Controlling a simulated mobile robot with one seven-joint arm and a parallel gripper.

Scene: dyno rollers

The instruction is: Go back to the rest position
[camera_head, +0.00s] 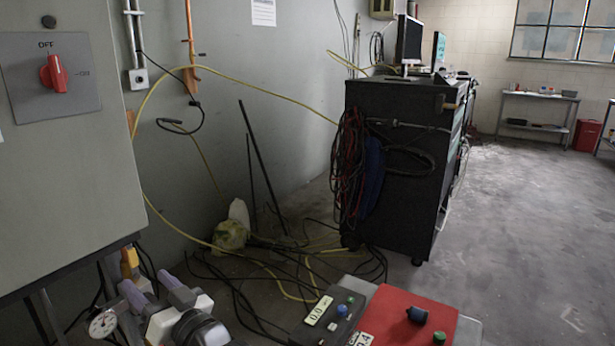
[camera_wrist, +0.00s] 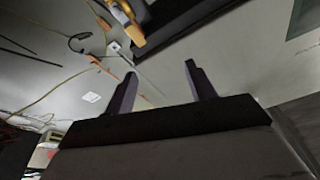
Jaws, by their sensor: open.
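My gripper (camera_head: 147,281) is at the lower left of the head view, in front of the grey electrical cabinet (camera_head: 70,170). Its two lavender fingers stand apart with nothing between them. In the wrist view my gripper (camera_wrist: 161,70) also shows both fingers spread and empty, with the wall and cables beyond, tilted in the picture. No object is held.
A round gauge (camera_head: 102,323) is beside my gripper at the lower left. A red panel with knobs (camera_head: 390,318) and a grey display box (camera_head: 335,312) are at the bottom. Loose cables cover the floor by a black cart (camera_head: 400,200). Open floor (camera_head: 530,240) is at right.

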